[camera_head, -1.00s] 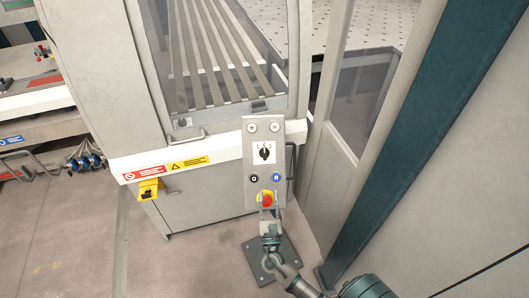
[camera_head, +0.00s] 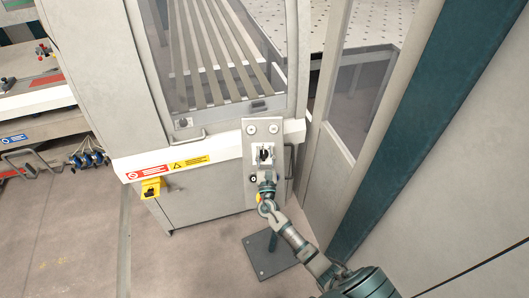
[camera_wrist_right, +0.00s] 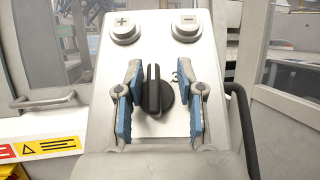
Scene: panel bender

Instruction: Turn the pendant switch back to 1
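The pendant (camera_head: 277,140) is a light grey panel on the front of the machine. Its black rotary switch (camera_wrist_right: 153,90) sits on a white plate, and it also shows in the head view (camera_head: 264,154). The switch handle stands roughly upright in the wrist view. A "3" is readable to its right; the other numbers are hidden. My right gripper (camera_wrist_right: 160,98) is open, with one blue-padded finger on each side of the switch. Gaps show between handle and fingers. In the head view the right gripper (camera_head: 266,172) covers the panel just below the switch. My left gripper is out of view.
Plus (camera_wrist_right: 124,27) and minus (camera_wrist_right: 187,27) buttons sit above the switch. A black button (camera_head: 253,179) and a mostly hidden yellow-based control lie lower on the pendant. A door frame (camera_head: 326,150) stands close on the right. A yellow box (camera_head: 151,188) is at the left.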

